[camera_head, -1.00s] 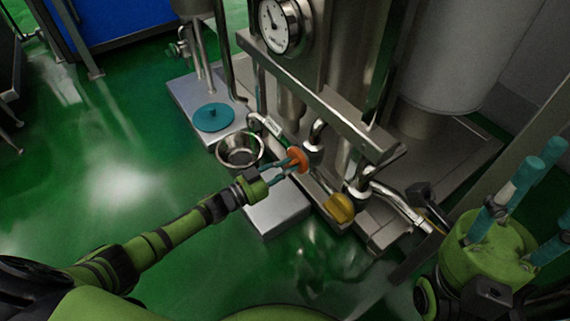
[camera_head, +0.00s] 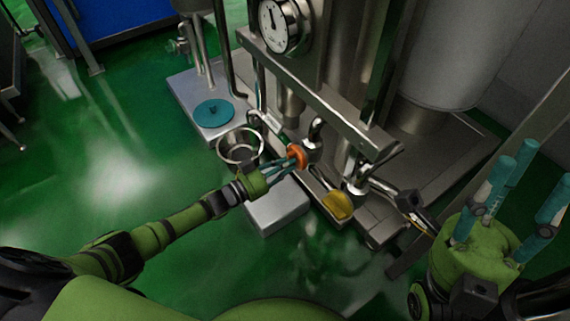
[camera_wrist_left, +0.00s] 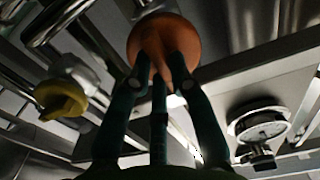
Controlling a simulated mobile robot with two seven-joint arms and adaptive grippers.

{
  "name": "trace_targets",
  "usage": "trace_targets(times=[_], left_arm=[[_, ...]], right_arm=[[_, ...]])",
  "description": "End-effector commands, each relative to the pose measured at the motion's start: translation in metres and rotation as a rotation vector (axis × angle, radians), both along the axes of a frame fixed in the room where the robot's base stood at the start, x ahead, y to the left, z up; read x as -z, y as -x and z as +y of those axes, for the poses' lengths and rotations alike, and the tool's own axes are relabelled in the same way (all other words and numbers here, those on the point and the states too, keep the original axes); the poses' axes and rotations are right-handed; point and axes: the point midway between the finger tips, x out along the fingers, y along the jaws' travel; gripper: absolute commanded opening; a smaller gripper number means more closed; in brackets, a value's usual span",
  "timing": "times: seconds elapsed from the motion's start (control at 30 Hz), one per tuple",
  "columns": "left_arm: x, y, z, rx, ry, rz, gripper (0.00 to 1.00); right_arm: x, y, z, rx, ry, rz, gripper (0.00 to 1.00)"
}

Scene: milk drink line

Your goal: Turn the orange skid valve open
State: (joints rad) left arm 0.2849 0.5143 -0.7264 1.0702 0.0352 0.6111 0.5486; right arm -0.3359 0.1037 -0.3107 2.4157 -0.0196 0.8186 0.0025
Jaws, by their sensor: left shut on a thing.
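The orange valve handle (camera_head: 298,155) is a round knob on the pipework at the front of the steel skid. My left gripper (camera_head: 291,162) reaches it from the lower left, with its teal fingers shut on it. In the left wrist view the orange valve handle (camera_wrist_left: 163,42) shows as a disc with a raised grip bar, and the left gripper's fingers (camera_wrist_left: 165,75) close around that bar. My right gripper (camera_head: 505,200) is at the lower right, its teal fingers pointing up, spread apart and empty.
A yellow valve handle (camera_head: 338,205) sits to the right of the orange one. A steel bucket (camera_head: 240,148) and a teal lid (camera_head: 213,114) stand to the left. A pressure gauge (camera_head: 277,26) is above. The green floor at left is clear.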

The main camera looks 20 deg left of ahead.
Motion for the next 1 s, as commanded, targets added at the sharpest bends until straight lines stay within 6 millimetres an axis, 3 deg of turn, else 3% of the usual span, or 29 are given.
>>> trace_targets(times=[0.37, 0.4, 0.47, 0.83, 1.0], left_arm=[[0.0, 0.0, 0.0, -0.001, 0.01, 0.007, 0.0], [0.0, 0.0, 0.0, -0.001, 0.01, 0.007, 0.25], [0.0, 0.0, 0.0, -0.001, 0.01, 0.007, 0.45], [0.001, 0.002, 0.002, -0.001, 0.006, 0.006, 0.45], [0.002, 0.019, 0.015, -0.001, 0.006, 0.009, 0.45]], right_arm=[[0.0, 0.0, 0.001, -0.001, 0.003, 0.004, 0.4], [0.0, 0.0, 0.001, -0.001, 0.003, 0.003, 0.4], [0.0, 0.0, 0.001, -0.001, 0.003, 0.002, 0.4], [0.001, 0.001, 0.001, -0.003, 0.005, 0.002, 0.4], [0.001, 0.001, 0.0, -0.002, 0.003, 0.002, 0.4]])
